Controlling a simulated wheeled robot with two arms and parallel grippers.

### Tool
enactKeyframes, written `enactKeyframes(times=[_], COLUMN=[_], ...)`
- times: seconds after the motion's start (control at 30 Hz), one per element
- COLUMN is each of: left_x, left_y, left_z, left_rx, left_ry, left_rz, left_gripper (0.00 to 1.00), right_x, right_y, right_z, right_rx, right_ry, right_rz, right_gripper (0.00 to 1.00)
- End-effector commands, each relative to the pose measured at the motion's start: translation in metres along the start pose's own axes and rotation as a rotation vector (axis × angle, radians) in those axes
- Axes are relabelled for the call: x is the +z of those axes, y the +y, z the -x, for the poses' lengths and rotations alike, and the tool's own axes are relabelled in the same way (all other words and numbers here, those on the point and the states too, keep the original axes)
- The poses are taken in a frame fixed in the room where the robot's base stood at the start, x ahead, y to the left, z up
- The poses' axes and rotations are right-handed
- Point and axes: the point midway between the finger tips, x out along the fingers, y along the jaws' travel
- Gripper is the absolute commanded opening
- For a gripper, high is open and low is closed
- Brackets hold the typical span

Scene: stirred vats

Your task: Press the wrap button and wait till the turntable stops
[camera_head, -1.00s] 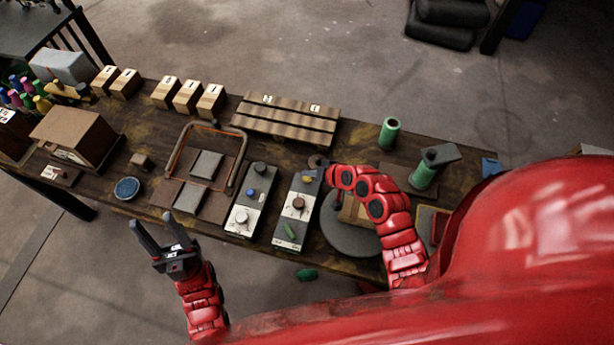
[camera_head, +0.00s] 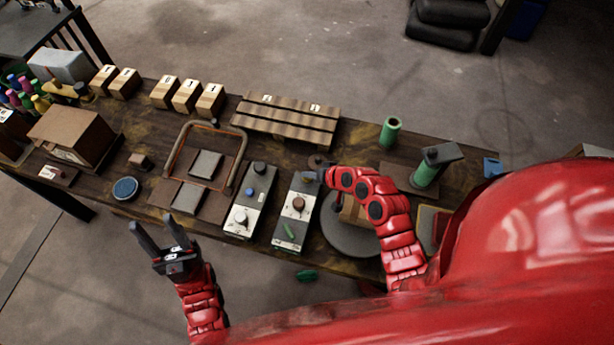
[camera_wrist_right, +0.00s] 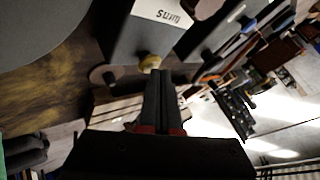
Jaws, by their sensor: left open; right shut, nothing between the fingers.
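The yellow button (camera_wrist_right: 150,62) shows in the right wrist view at the end of a dark control box with a white label; the head view has this box (camera_head: 295,215) at the middle of the bench. My right gripper (camera_wrist_right: 161,73) is shut and empty, its tips right at the button; I cannot tell whether it is pressed in. In the head view the right gripper (camera_head: 320,174) covers the button. The grey turntable (camera_head: 345,238) lies right of the box, carrying a tan carton mostly hidden by my right arm. My left gripper (camera_head: 160,236) is open and empty at the front edge.
A second control box (camera_head: 247,205) stands left of the first. A wire-handled frame (camera_head: 238,150), a slatted pallet (camera_head: 285,122) and a green film roll (camera_head: 390,131) are around. A green roll on a post (camera_head: 425,172) stands behind the turntable.

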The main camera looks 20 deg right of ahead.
Motion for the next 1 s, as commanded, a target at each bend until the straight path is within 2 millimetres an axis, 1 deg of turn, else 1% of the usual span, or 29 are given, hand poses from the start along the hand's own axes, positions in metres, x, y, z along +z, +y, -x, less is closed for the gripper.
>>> enactKeyframes(times=[0.63,1.0], left_x=[0.0012,0.0009], left_y=[0.0004,0.0002], left_z=[0.0075,0.0054], left_rx=[0.000,0.000], left_ry=[0.000,0.000], left_rz=[0.000,0.000], left_gripper=[0.50,0.50], right_x=[0.0047,0.0035], right_y=[0.0045,0.0033], right_z=[-0.0060,-0.0042], right_rx=[0.000,0.000], right_ry=[-0.001,-0.001], right_rz=[-0.001,0.000], right_gripper=[0.00,0.00])
